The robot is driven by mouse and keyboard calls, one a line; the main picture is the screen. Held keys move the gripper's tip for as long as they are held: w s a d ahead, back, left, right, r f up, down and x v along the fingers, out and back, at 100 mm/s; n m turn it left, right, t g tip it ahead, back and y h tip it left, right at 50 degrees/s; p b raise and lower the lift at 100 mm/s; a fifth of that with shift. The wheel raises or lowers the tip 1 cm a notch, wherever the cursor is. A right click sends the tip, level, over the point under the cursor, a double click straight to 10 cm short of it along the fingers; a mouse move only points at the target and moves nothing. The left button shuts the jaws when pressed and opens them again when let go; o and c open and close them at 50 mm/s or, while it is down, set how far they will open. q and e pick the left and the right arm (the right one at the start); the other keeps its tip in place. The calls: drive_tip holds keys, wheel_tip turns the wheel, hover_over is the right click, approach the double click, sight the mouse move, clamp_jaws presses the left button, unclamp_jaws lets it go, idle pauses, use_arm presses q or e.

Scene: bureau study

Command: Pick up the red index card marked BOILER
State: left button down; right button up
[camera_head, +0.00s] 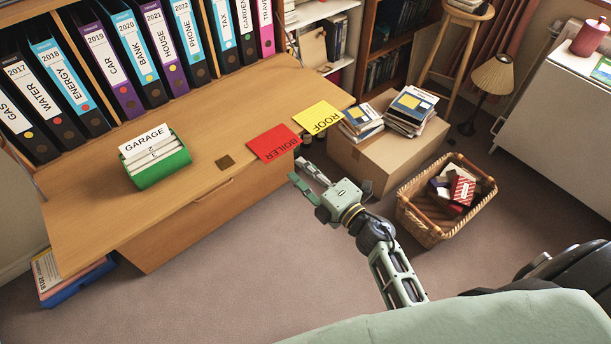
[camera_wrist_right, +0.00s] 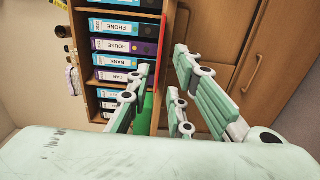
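The red index card marked BOILER (camera_head: 273,143) lies flat on the desk at its front edge, its lettering upside down in the head view. Its near corner seems to stick out a little past the edge. My right gripper (camera_head: 303,174) is in front of the desk edge, below and right of the card in the picture, apart from it. Its fingers are spread with nothing between them. The right wrist view also shows the spread fingers (camera_wrist_right: 163,75), with a thin red strip, probably the card edge-on, beyond them. My left gripper is not in view.
A yellow ROOF card (camera_head: 318,118) lies right of the red one. A green box of cards (camera_head: 158,172) and a small brown square (camera_head: 225,162) are on the desk (camera_head: 100,225). A cardboard box (camera_head: 385,158) and wicker basket (camera_head: 432,228) stand on the floor to the right.

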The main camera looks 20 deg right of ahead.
drive_tip(key=b+x, duration=0.1)
drive_tip(key=x, duration=0.6)
drive_tip(key=shift+a, duration=0.1)
drive_tip(key=shift+c, duration=0.6)
clamp_jaws()
drive_tip(key=shift+p+v, duration=0.55)
drive_tip(key=shift+v, duration=2.45)
